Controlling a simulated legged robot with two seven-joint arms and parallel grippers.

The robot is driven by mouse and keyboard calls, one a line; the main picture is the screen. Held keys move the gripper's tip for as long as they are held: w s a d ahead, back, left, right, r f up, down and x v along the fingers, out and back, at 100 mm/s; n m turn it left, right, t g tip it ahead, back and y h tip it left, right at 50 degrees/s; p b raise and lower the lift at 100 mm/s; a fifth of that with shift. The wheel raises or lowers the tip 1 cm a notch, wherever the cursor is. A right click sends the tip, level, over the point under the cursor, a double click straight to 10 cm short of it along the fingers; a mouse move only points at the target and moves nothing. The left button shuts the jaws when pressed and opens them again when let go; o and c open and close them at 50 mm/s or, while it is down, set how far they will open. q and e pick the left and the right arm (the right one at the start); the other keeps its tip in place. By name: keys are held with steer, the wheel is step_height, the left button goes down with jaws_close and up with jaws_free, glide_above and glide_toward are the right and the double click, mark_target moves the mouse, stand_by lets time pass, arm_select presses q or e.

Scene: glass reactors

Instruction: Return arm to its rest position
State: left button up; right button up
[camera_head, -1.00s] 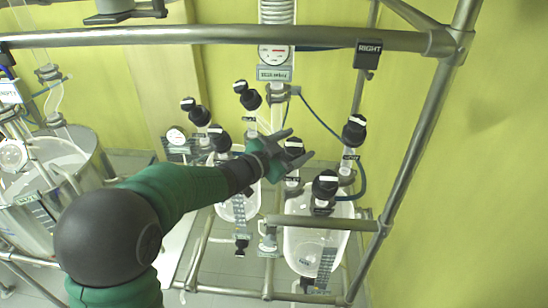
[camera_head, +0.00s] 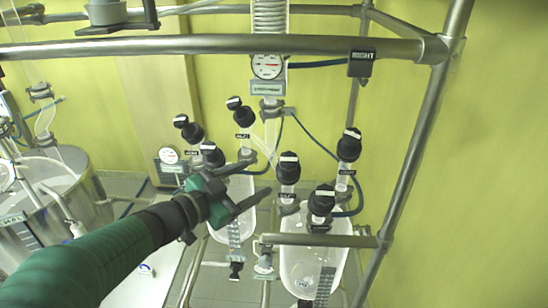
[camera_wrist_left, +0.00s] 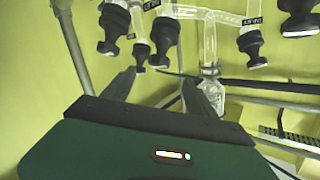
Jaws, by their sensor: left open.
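My left arm, green with a black wrist, comes in from the lower left in the head view. Its left gripper (camera_head: 250,188) is open and empty, in front of the glass reactors. The right glass vessel (camera_head: 312,262) stands to the gripper's lower right, with black-capped valves above it. The left glass vessel (camera_head: 236,222) is partly hidden behind the gripper. In the left wrist view the two dark fingers (camera_wrist_left: 160,92) are spread apart with nothing between them. Black valve knobs hang at the top of that view. My right gripper does not show.
A round gauge (camera_head: 267,66) hangs at the middle. A large steel vessel (camera_head: 60,185) stands at the left. The right yellow wall side is clear.

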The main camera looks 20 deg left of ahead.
arm_select(q)
step_height(320, 180, down, 17)
steer(key=s+a+n+g+y, duration=0.2)
steer(key=n+g+y, duration=0.3)
steer(key=n+y, duration=0.2)
steer(key=s+d+f+n+g, duration=0.1)
steer(key=s+d+f+g, duration=0.25)
steer(key=s+f, duration=0.3)
steer(key=s+d+f+n+g, duration=0.1)
steer(key=s+d+f+g, duration=0.3)
steer(key=s, duration=0.4)
step_height(320, 180, down, 13)
steer(key=s+a+b, duration=0.1)
steer(key=b, duration=1)
steer(key=shift+r+h, duration=0.2)
steer(key=shift+h, duration=0.1)
steer(key=shift+s, duration=0.15)
